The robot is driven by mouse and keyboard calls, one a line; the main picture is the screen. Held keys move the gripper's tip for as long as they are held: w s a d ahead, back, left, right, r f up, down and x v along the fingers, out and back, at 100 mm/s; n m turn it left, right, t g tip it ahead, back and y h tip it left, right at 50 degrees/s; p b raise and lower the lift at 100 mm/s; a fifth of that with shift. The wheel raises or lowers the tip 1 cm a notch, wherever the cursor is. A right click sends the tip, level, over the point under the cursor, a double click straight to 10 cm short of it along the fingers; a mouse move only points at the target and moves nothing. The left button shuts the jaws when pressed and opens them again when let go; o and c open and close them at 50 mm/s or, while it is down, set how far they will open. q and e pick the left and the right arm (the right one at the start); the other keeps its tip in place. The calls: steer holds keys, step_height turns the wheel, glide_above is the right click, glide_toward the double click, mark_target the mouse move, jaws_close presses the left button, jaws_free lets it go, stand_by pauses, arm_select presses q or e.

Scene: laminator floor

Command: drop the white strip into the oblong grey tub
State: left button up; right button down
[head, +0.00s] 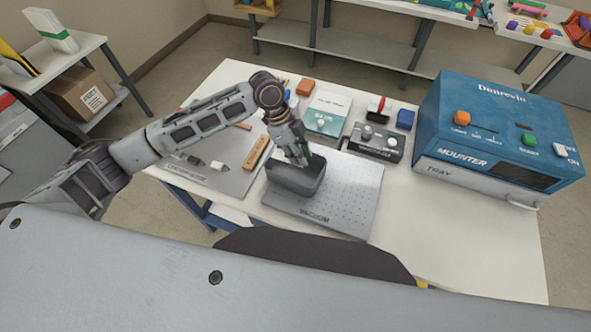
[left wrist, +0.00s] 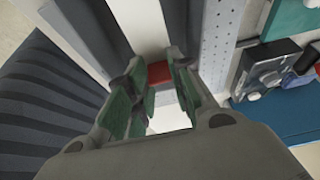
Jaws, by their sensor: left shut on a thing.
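The oblong grey tub (head: 292,187) is dark and open-topped, and stands on the perforated vacuum plate (head: 348,195) in the head view. My left gripper (head: 303,161) points down at the tub's opening, near its far side. In the left wrist view my left gripper (left wrist: 159,88) has its green-padded fingers closed in on a thing. A white strip (left wrist: 138,18) shows beyond and between the fingers, with a small red piece (left wrist: 158,72) at the fingertips. How the red piece joins the strip is unclear. The strip cannot be made out in the head view. My right gripper is out of view.
A blue mounter machine (head: 497,125) stands at the right of the table. A grey box with knobs (head: 376,142) and a blue block (head: 405,119) lie behind the plate. A grey mat (head: 222,172) with small tools lies left. The table's front right is clear.

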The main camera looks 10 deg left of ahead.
arm_select(q)
steer(key=o, duration=0.8)
steer(key=shift+c, duration=0.2)
steer(key=s+v, duration=0.1)
steer(key=v, duration=1.1)
steer(key=shift+w, duration=0.45)
stand_by(0.3)
